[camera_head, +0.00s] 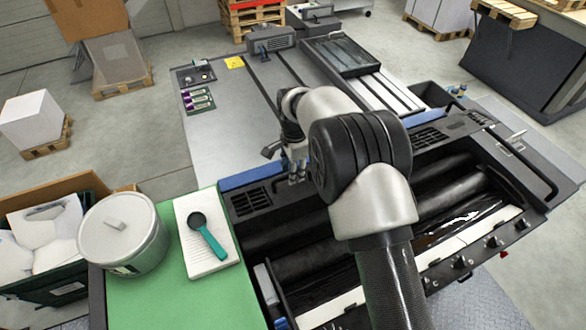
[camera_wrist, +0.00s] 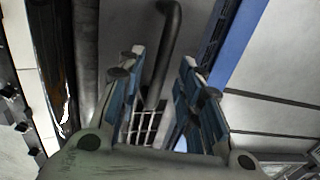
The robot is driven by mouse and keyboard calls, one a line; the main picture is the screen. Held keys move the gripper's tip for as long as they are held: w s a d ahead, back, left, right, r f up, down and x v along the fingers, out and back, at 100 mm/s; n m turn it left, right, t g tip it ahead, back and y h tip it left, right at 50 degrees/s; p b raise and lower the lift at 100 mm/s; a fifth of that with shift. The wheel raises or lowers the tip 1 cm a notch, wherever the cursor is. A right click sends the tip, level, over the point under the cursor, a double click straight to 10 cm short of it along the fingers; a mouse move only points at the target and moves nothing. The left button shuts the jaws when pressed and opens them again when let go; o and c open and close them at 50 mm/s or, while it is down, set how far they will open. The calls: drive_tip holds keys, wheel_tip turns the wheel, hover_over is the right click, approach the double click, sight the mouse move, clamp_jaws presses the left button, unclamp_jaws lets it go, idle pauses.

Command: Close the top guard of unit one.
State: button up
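The ink unit (camera_head: 300,240) lies open in the head view, its dark rollers (camera_head: 450,185) exposed. I take the dark panel with vent grilles (camera_head: 425,140) behind the rollers as the top guard, standing open; my arm hides its middle. My gripper (camera_head: 299,172) is over the panel's left part, beside the blue strip. In the wrist view my gripper (camera_wrist: 162,62) is open, and a dark bar handle (camera_wrist: 168,50) runs between its fingers, apparently free of both. A grille (camera_wrist: 146,126) shows behind it.
A grey deck (camera_head: 225,125) with small ink tubes (camera_head: 198,98) lies behind the unit. Knobs (camera_head: 462,262) line the front edge.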

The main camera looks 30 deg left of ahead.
drive_tip(key=shift+f, duration=0.2)
drive_tip(key=shift+c, duration=0.6)
clamp_jaws()
